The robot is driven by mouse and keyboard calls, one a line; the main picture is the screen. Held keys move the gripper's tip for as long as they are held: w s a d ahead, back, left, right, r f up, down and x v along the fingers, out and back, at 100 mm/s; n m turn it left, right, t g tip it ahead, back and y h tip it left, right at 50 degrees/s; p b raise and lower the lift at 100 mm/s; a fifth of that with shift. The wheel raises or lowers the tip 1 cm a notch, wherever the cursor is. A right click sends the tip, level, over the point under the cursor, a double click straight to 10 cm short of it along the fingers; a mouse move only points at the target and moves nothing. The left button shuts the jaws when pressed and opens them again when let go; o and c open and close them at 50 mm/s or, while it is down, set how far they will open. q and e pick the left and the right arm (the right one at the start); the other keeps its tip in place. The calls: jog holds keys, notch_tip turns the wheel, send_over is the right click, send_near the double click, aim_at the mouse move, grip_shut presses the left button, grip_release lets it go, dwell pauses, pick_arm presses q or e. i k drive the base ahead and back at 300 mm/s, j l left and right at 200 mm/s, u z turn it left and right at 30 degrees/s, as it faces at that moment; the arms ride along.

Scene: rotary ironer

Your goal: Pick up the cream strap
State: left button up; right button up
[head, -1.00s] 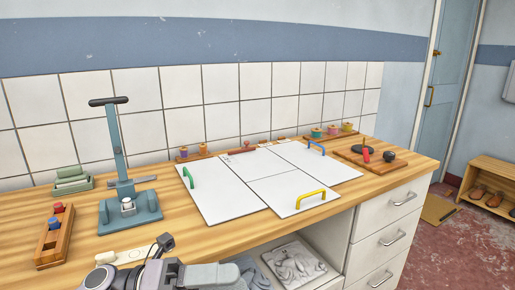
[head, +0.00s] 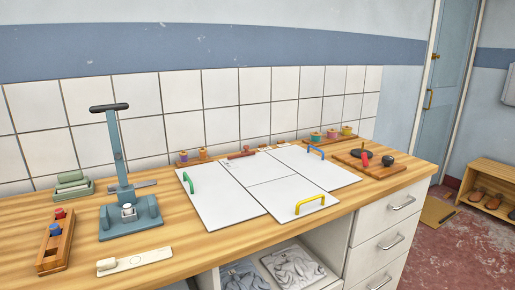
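A flat cream strip (head: 148,260), which looks like the cream strap, lies on the wooden counter near its front edge at the lower left. A small pale block-like or rolled part (head: 106,265) sits at its left end. I cannot tell whether that part is one piece with the strip. Nothing covers the strip now. Neither of my grippers is in view.
A blue-grey lever press (head: 130,215) stands behind the strip. A wooden holder (head: 54,250) with red and blue pieces is to its left. White panels (head: 225,208) with coloured handles cover the middle. Folded cloths (head: 293,266) lie in the open shelf below.

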aim_at(111, 266)
jog(key=l+u, duration=0.1)
jog(key=u, duration=0.4)
jog(key=i+l+u, duration=0.1)
jog(key=u, duration=0.4)
jog(key=l+u, duration=0.25)
jog(key=l, duration=0.15)
jog(key=l+u, duration=0.25)
jog(key=l, duration=0.15)
jog(key=l+u, duration=0.1)
jog(key=l, duration=0.3)
jog(key=k+l+u, duration=0.1)
jog(key=l, duration=0.25)
